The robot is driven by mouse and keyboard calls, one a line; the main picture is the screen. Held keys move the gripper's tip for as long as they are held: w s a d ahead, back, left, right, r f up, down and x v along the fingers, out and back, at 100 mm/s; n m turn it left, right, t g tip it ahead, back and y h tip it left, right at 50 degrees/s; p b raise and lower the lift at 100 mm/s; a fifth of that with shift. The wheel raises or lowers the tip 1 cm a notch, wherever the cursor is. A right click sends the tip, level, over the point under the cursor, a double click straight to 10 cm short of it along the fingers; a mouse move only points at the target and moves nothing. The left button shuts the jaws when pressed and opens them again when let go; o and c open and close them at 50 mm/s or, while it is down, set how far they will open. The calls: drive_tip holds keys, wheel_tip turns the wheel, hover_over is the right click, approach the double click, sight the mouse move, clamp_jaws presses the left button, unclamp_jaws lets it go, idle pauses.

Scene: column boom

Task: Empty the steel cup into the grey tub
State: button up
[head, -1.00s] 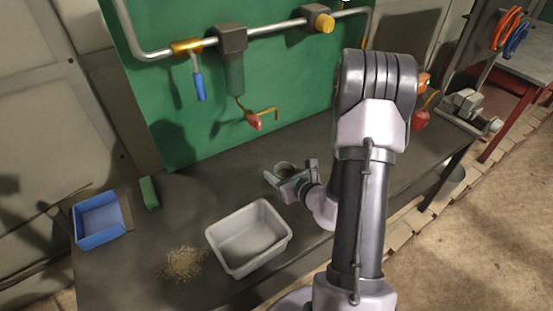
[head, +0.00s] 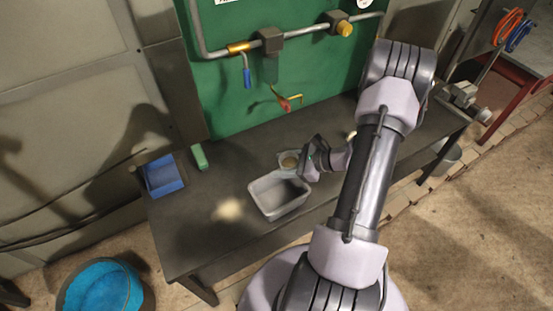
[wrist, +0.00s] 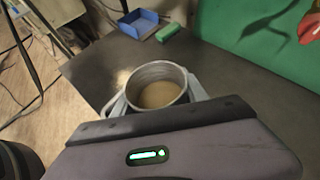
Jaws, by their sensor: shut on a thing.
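The steel cup (head: 289,161) is upright, and my gripper (head: 297,164) is shut on it. In the wrist view the cup (wrist: 157,88) sits between my fingers, open side up, with tan material inside. In the head view the grey tub (head: 284,211) stands on the bench just in front of the cup, and its visible inside looks empty. The cup is beside the tub's far edge; its exact height above the bench is hard to tell. The tub cannot be made out in the wrist view.
A pale grainy pile (head: 229,209) lies on the bench left of the tub. A blue tray (head: 164,176) and a green block (head: 199,157) sit further left. A green panel (head: 230,100) with pipes and valves stands behind.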

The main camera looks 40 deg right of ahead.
drive_tip(key=f, duration=0.1)
drive_tip(key=f+n+h+b, duration=0.1)
drive_tip(key=f+g+h+b, duration=0.1)
drive_tip(key=shift+s+d, duration=0.15)
drive_tip(key=shift+d, duration=0.2)
drive_tip(key=f+h+b, duration=0.1)
drive_tip(key=f+b, duration=0.1)
drive_tip(key=b, duration=0.1)
drive_tip(key=f+n+g+h+b, duration=0.1)
drive_tip(key=f+b, duration=0.1)
drive_tip(key=b, duration=0.1)
drive_tip(key=f+h+b, duration=0.1)
drive_tip(key=f+b, duration=0.1)
drive_tip(key=b, duration=0.1)
drive_tip(key=shift+s+d+n+h+b, duration=0.1)
drive_tip(key=shift+d+n+h+b, duration=0.2)
drive_tip(key=shift+d+n+b, duration=0.1)
drive_tip(key=shift+f+b, duration=0.1)
drive_tip(key=shift+b, duration=0.35)
drive_tip(key=b, duration=0.2)
drive_tip(key=h+b, duration=0.1)
drive_tip(key=shift+d+r+n+g+b, duration=0.1)
drive_tip(key=shift+r+n+g+b, duration=0.2)
drive_tip(key=shift+b, duration=0.1)
drive_tip(key=shift+r+h+b, duration=0.1)
drive_tip(key=shift+h+b, duration=0.3)
drive_tip(key=shift+b, duration=0.45)
drive_tip(key=shift+r+b, duration=0.15)
drive_tip(key=shift+b, duration=0.4)
